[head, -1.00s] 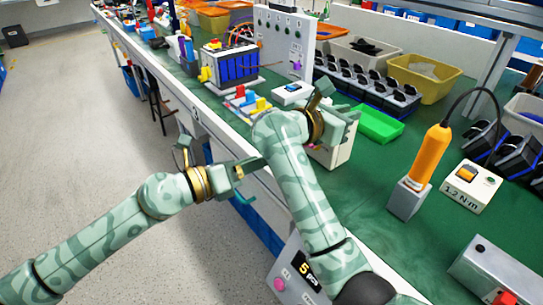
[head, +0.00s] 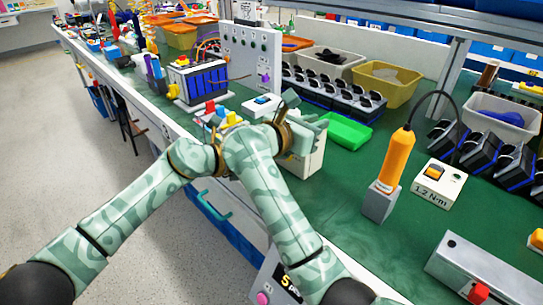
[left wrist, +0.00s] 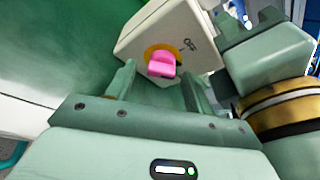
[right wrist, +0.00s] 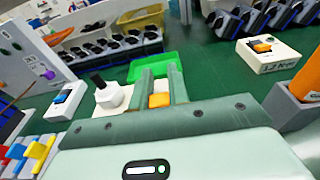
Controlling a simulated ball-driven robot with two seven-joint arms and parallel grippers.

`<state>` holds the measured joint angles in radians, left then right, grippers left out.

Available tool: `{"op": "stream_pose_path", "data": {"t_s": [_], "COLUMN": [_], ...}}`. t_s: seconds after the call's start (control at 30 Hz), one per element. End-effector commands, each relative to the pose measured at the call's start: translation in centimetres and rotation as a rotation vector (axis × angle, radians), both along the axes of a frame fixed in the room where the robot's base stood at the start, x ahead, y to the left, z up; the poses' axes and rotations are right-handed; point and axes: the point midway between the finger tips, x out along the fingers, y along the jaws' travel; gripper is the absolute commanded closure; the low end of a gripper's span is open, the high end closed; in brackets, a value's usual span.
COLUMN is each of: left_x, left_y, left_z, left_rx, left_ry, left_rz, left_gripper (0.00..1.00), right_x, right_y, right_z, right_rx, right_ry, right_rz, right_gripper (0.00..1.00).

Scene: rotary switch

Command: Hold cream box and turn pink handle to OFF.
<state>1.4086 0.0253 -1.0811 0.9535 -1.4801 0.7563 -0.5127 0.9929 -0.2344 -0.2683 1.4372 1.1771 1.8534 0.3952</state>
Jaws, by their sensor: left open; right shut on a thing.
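The cream box (head: 311,158) stands on the green bench top, partly covered by my right gripper (head: 300,138). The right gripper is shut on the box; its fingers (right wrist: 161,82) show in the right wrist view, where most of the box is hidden. In the left wrist view the box (left wrist: 150,28) shows a pink handle (left wrist: 162,65) on a yellow-orange ring, with an OFF mark to its upper right. My left gripper (left wrist: 161,74) is open, its fingertips on either side of the handle. I cannot tell whether they touch it. In the head view my right arm hides the left gripper.
A green tray (head: 347,131) lies behind the box. An orange screwdriver (head: 396,160) stands in a grey holder to the right.

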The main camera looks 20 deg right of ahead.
Motion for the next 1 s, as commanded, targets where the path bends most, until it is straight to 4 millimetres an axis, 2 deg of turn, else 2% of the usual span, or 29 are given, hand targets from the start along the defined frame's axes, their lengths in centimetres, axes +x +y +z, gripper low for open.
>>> {"op": "stream_pose_path", "data": {"t_s": [0.37,0.5,0.53,0.7,0.9,1.0], "left_x": [0.14,0.16,0.15,0.18,0.33,0.34], "left_y": [-0.67,-0.66,-0.65,-0.63,-0.58,-0.53], "left_z": [-0.21,-0.22,-0.23,-0.29,-0.49,-0.49], "left_rx": [0.000,0.000,0.000,-0.015,-0.148,-0.183], "left_ry": [0.000,0.001,0.001,0.031,0.280,0.343], "left_rz": [0.000,0.000,0.000,0.002,0.004,0.003], "left_gripper": [0.47,0.86,0.92,0.92,0.92,0.92], "right_x": [0.00,0.00,0.00,0.00,-0.01,-0.01], "right_y": [-0.01,0.00,0.00,0.00,0.00,0.00], "right_z": [-0.01,-0.01,-0.01,-0.02,-0.02,-0.02], "right_rx": [0.000,0.000,0.000,0.000,0.000,0.000], "right_ry": [0.000,0.000,0.000,0.000,0.000,0.000], "right_rz": [0.000,0.000,0.000,0.000,0.000,0.000], "right_gripper": [1.00,1.00,1.00,1.00,1.00,1.00]}}
